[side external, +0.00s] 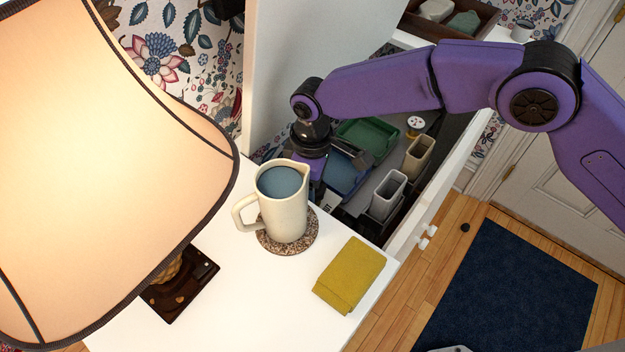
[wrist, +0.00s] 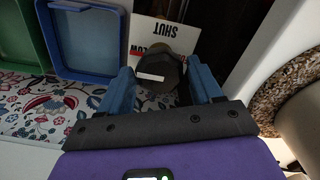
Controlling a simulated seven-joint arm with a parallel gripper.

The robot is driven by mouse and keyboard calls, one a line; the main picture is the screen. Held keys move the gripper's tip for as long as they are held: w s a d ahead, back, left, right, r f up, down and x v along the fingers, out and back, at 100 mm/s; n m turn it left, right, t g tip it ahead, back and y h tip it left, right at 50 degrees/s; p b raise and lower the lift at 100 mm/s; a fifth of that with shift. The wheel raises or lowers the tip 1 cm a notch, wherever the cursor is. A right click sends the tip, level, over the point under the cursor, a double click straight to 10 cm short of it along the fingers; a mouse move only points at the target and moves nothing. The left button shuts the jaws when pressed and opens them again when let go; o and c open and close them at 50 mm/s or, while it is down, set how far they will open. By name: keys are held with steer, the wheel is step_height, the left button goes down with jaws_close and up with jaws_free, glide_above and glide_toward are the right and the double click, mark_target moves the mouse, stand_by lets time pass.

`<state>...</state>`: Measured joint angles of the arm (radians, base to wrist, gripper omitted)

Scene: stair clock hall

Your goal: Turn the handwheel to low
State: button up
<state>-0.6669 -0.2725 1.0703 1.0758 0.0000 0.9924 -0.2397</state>
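The handwheel (wrist: 160,72) is a dark, many-sided knob with a white bar on its face, seen in the wrist view. The white bar lies nearly level in the picture, toward the wheel's left side. My gripper (wrist: 162,88) is open, with one blue finger on each side of the wheel; I cannot tell whether either finger touches it. In the side view my gripper (side external: 317,178) is partly hidden behind the jug, and the wheel is hidden.
A cream jug (side external: 291,216) of bluish liquid stands on a speckled round mat (side external: 301,244), close to my gripper. A folded yellow cloth (side external: 349,275) and a lit lamp (side external: 110,150) share the white top. Green (side external: 368,137) and blue (side external: 343,175) trays and upright holders (side external: 387,195) lie beyond.

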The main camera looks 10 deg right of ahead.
step_height(320, 180, up, 17)
steer(key=shift+r, duration=0.15)
stand_by(0.7)
steer(key=shift+d, duration=0.1)
stand_by(0.4)
steer(key=s+d+r, duration=0.2)
steer(key=s+d, duration=0.2)
steer(key=d, duration=0.6)
steer(key=s+d+r, duration=0.2)
steer(key=s+d, duration=0.3)
steer(key=d, duration=0.6)
steer(key=s+d+f, duration=0.2)
steer(key=s+d, duration=0.5)
steer(key=d, duration=0.4)
steer(key=s+d+f+m, duration=0.1)
steer(key=s+d+f, duration=0.2)
steer(key=s+d, duration=0.5)
steer(key=d, duration=0.4)
steer(key=shift+s+f, duration=0.15)
steer(key=shift+f, duration=0.2)
